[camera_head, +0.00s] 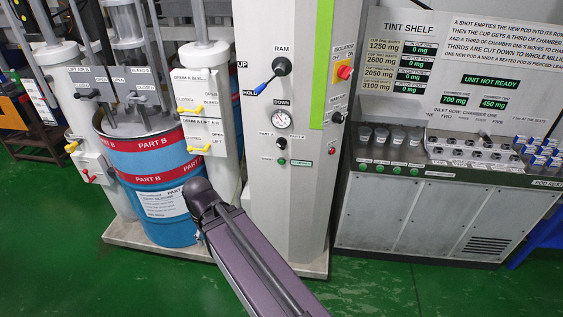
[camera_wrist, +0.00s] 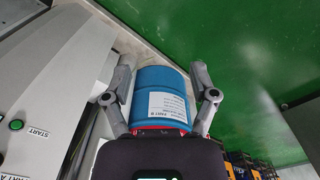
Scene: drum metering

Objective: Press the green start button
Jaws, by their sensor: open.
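The grey control column (camera_head: 285,210) stands in the middle of the head view. A small green button (camera_head: 281,161) is low on its front, beside a white label. In the wrist view a green button (camera_wrist: 17,124) sits at the left edge, with a START label (camera_wrist: 37,132) next to it. My gripper (camera_wrist: 162,66) is open and empty in the wrist view, its two fingers spread in front of the blue drum (camera_wrist: 160,82). The button is left of the fingers and apart from them. In the head view I cannot make out the gripper's fingers.
The blue drum (camera_head: 150,184) with red PART B bands stands left of the column. A blue-handled RAM lever (camera_head: 265,86), a gauge (camera_head: 282,119) and a red isolator switch (camera_head: 345,72) are on the column. The tint shelf cabinet (camera_head: 430,215) stands right. Green floor is open in front.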

